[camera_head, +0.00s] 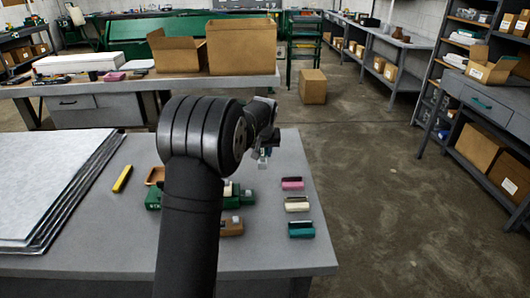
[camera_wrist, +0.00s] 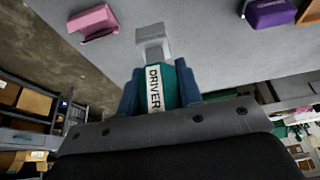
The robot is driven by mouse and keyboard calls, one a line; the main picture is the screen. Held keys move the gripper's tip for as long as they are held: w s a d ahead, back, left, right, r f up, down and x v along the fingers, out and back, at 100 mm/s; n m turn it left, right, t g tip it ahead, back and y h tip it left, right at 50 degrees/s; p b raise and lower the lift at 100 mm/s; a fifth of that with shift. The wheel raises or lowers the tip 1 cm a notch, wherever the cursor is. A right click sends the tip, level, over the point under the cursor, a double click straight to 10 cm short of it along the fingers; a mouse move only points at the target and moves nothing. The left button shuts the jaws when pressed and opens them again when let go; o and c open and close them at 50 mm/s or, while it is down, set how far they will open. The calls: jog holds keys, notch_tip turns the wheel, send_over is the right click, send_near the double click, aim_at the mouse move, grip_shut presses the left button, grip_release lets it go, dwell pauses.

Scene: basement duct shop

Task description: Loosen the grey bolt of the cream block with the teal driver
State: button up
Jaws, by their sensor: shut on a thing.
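My gripper (camera_wrist: 160,95) is shut on the teal driver (camera_wrist: 168,82), whose white label reads DRIVER. The driver's pale grey end (camera_wrist: 152,42) points away from my gripper, over the grey bench top. In the head view my gripper (camera_head: 263,153) is small and partly hidden by my arm, above the bench's right part. The cream block (camera_head: 297,207) lies on the bench to the right of my arm, between a pink block (camera_head: 292,187) and a teal block (camera_head: 301,233). It is apart from my gripper. I cannot make out its grey bolt.
A green labelled thing (camera_head: 153,199) and a brown block (camera_head: 232,229) are partly behind my arm. A yellow piece (camera_head: 122,179) lies left. Dark-edged sheets (camera_head: 45,185) fill the bench's left side. The wrist view shows a pink block (camera_wrist: 93,22) and a purple block (camera_wrist: 270,12).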

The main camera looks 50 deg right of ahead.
jog(key=w+a+r, duration=0.3)
jog(key=w+a, duration=0.3)
jog(key=a, duration=0.6)
jog(key=shift+w+f, duration=0.2)
jog(key=shift+f, duration=2.25)
jog(key=shift+f, duration=0.95)
jog(key=shift+n+t+y, duration=0.4)
jog(key=shift+n+y, duration=0.1)
jog(key=shift+n, duration=1.2)
